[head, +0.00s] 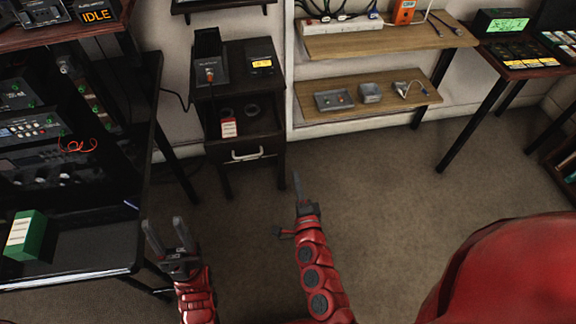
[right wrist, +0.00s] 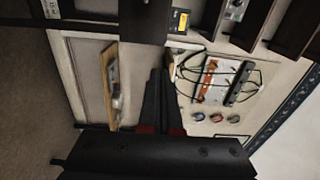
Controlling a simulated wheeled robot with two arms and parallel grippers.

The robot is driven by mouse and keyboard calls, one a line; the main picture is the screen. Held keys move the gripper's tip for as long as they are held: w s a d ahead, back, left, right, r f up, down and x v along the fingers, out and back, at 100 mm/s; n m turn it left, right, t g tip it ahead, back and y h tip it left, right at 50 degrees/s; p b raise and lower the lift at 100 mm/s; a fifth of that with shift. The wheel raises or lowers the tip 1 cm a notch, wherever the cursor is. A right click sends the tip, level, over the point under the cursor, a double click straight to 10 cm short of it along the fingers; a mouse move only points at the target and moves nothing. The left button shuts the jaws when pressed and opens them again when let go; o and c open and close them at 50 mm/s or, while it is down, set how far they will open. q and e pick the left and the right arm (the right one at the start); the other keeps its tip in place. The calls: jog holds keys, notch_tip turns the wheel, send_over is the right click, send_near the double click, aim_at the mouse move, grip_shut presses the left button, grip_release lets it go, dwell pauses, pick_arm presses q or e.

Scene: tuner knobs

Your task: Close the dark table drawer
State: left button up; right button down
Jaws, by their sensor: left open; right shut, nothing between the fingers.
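The dark table (head: 237,52) is a small black stand by the wall in the head view. Its drawer (head: 222,151) looks pulled out, with a pale bar handle (head: 247,155) on its front. Inside are a red and white box (head: 228,128) and dark rings (head: 252,110). My left gripper (head: 164,229) is open and empty, below and left of the drawer. My right gripper (head: 296,177) is shut and empty, right of and below the drawer front, apart from it. Its closed fingers also show in the right wrist view (right wrist: 160,75).
A black equipment rack (head: 140,120) stands close on the left, with a green box (head: 26,236) on its lower shelf. Wooden wall shelves (head: 345,104) hold small devices right of the dark table. Carpet (head: 400,215) is clear in the middle and right.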

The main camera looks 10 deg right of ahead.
aim_at(283, 137)
jog(key=w, duration=0.4)
jog(key=w+p, duration=0.1)
jog(key=w, duration=0.9)
jog(key=shift+a+f, duration=0.25)
jog(key=shift+a, duration=0.15)
